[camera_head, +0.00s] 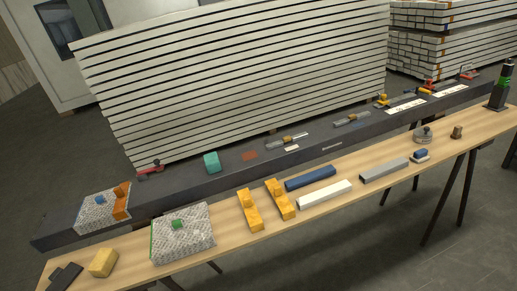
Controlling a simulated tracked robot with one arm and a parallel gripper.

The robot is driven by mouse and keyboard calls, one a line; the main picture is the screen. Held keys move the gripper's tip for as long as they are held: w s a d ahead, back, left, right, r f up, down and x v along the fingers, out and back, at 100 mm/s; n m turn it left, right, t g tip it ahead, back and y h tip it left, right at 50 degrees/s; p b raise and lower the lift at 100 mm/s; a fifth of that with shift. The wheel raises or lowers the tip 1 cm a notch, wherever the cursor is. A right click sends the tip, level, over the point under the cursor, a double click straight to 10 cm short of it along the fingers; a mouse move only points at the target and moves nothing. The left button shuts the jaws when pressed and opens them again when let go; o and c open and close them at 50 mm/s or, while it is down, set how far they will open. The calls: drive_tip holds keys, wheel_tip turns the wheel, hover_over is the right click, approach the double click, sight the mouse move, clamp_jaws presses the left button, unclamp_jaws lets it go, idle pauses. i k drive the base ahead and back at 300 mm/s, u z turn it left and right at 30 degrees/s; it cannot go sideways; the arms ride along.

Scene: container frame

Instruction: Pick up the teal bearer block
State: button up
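The teal bearer block (212,162) is a small teal box. It sits on the dark grey beam (330,150) behind the wooden bench, left of the picture's middle. A flat reddish-brown piece (250,155) lies to its right, and a small red and dark clamp-like item (150,169) is to its left. Nothing covers the block from this side. My gripper does not show in this view.
A wooden trestle bench (225,232) runs in front of the beam. On it are a speckled block (182,240), two orange brackets (280,199), a blue bar (310,178), a white bar (324,194) and a grey bar (383,170). Stacked pale panels (240,75) stand behind the beam.

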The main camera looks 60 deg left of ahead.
sight(212, 165)
drive_tip(key=u, duration=0.35)
drive_tip(key=i, duration=1.3)
drive_tip(key=u, duration=0.8)
drive_tip(key=k, duration=0.65)
drive_tip(key=u, duration=0.2)
drive_tip(key=i, duration=0.7)
drive_tip(key=z, duration=0.1)
